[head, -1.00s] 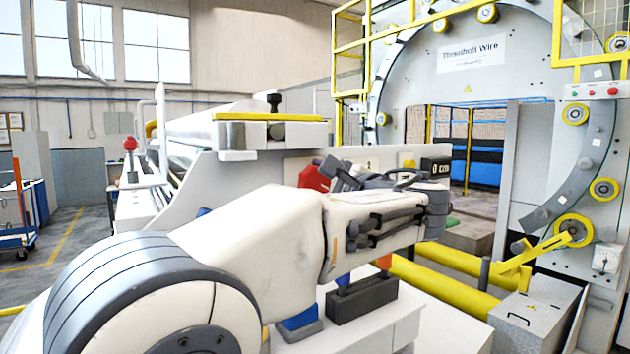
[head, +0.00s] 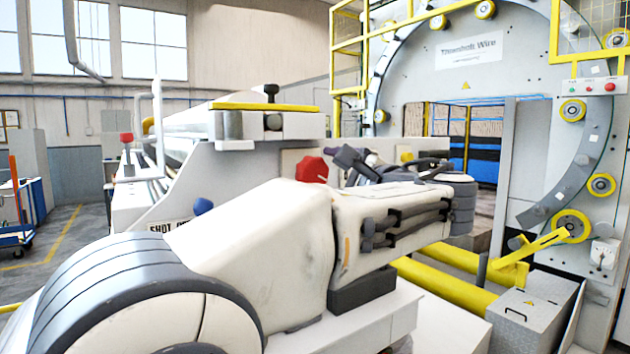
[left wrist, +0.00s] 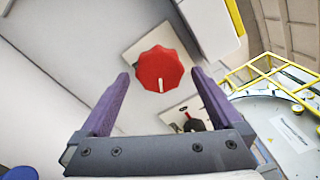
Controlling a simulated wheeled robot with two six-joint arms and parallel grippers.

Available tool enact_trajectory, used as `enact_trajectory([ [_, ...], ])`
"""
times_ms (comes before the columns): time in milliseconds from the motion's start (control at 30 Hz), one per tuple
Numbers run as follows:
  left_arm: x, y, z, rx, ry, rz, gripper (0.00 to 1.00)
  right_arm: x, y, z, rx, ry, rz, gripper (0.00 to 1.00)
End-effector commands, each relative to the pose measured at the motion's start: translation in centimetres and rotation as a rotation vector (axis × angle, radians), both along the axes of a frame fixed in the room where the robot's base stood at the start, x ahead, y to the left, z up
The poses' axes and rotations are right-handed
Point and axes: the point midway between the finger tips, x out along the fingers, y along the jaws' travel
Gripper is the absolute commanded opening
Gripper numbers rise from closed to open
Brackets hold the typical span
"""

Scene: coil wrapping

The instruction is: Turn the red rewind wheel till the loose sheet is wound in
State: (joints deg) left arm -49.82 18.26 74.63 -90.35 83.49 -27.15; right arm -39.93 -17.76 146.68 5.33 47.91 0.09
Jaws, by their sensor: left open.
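The red rewind wheel (head: 312,169) is a faceted knob on the front of the grey machine panel. In the head view it shows just above my left arm, which hides part of the panel. In the left wrist view the wheel (left wrist: 159,69) lies ahead of the two purple fingers, between their lines, with a pale mark near its lower edge. My left gripper (left wrist: 157,85) is open and empty, and its fingers look apart from the wheel. In the head view the gripper is partly hidden behind the arm. My right gripper is not in view. I cannot make out the loose sheet.
A small dark knob with a red part (left wrist: 190,122) sits on a plate beside the wheel. A large ring machine (head: 590,130) with yellow rollers stands at the right. Yellow pipes (head: 450,285) and a grey box (head: 535,305) lie low in front of it.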

Motion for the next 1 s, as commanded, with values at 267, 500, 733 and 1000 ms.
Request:
enact_trajectory([
  [267,-4.4,-3.1,-0.2,-0.002,-0.001,-0.006,1.0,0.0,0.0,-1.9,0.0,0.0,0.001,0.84],
  [500,-5.8,-3.9,0.0,0.0,0.0,-0.001,1.0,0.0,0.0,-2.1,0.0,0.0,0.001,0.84],
  [733,-5.8,-3.9,0.0,0.0,0.0,-0.001,1.0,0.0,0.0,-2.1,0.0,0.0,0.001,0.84],
  [1000,-5.8,-3.9,3.3,0.0,0.0,-0.001,1.0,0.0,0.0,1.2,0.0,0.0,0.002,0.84],
])
